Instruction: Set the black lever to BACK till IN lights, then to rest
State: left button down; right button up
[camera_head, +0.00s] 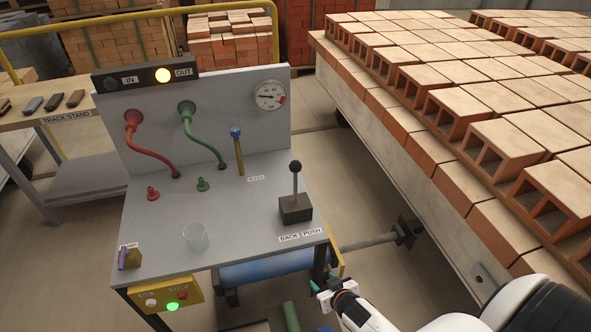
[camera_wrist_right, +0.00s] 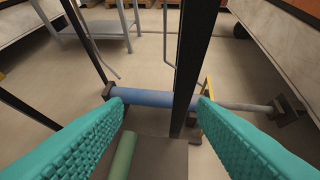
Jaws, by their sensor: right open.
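The black lever (camera_head: 295,183) stands about upright on a dark block at the right front of the grey control table, by the labels BACK and PUSH (camera_head: 300,235). On the panel the IN lamp (camera_head: 111,83) is dark and the OUT lamp (camera_head: 163,75) glows yellow. My right gripper (camera_head: 322,292) is low in front of the table's right front corner, below the tabletop and apart from the lever. In the right wrist view its teal fingers (camera_wrist_right: 160,110) are wide apart with nothing between them. My left gripper is not in view.
A blue cylinder (camera_head: 265,268) with a rod lies under the table. A brick-laden car (camera_head: 400,150) fills the right side. A clear cup (camera_head: 196,237), a blue-knobbed handle (camera_head: 237,150), and red and green hoses share the table. A yellow box (camera_head: 168,297) hangs at its front.

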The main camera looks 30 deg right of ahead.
jog(key=w+d+r+m+t, duration=0.1)
jog(key=w+r+t, duration=0.45)
jog(key=r, duration=0.95)
jog(key=t, duration=0.2)
send_near(299, 171)
jog(key=w, duration=1.1)
jog(key=shift+w+d+r+p, duration=0.2)
jog(key=shift+w+p, duration=0.1)
jog(key=shift+w, duration=0.05)
